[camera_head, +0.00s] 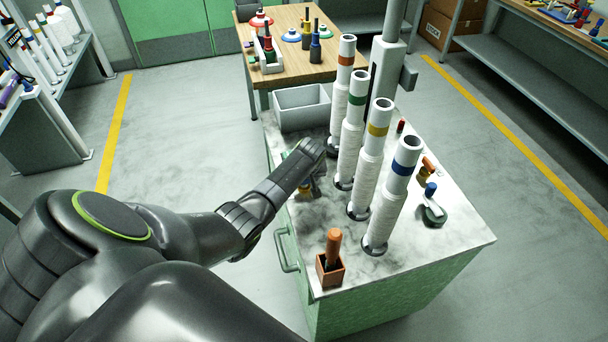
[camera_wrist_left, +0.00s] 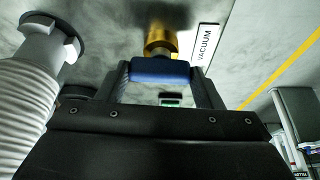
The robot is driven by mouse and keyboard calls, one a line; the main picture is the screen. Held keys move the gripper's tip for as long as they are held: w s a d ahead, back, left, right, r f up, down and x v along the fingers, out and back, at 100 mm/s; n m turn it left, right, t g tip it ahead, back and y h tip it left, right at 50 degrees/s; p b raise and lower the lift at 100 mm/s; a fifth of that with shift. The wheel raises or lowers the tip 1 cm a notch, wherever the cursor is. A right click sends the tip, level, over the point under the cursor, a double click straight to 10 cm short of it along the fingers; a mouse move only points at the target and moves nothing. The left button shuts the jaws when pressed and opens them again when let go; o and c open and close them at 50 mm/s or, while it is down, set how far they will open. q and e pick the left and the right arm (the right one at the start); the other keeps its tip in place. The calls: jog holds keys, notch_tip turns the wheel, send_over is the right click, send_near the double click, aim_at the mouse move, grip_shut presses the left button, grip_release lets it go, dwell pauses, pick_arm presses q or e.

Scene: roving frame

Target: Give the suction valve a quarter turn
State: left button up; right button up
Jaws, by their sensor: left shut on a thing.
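The suction valve has a brass body (camera_wrist_left: 160,38) and a blue handle (camera_wrist_left: 160,71), seen at the top middle of the left wrist view. A small plate marked VACUUM (camera_wrist_left: 206,45) is beside it. In the head view my arm and hand mostly hide the valve. My left gripper (camera_head: 308,172) is at the left side of the marble-topped cabinet. In the left wrist view its two fingers stand at either end of the blue handle, shut on it. The handle lies across the picture, roughly level. My right gripper is in neither view.
Several white ribbed tubes with coloured bands (camera_head: 376,130) stand upright just right of my left gripper. A grey bin (camera_head: 301,108) is behind it. A small orange-brown box (camera_head: 329,270) with a wooden-handled tool stands at the cabinet's front corner.

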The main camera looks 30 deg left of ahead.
pick_arm(q)
jog(key=shift+r+n, duration=0.1)
jog(key=shift+n, duration=0.6)
jog(key=o, duration=1)
jog(key=shift+g, duration=0.3)
jog(key=shift+d+r, duration=0.1)
jog(key=shift+r, duration=0.2)
jog(key=v, duration=1.6)
jog(key=shift+s+d+r, duration=0.2)
jog(key=shift+d+r, duration=0.05)
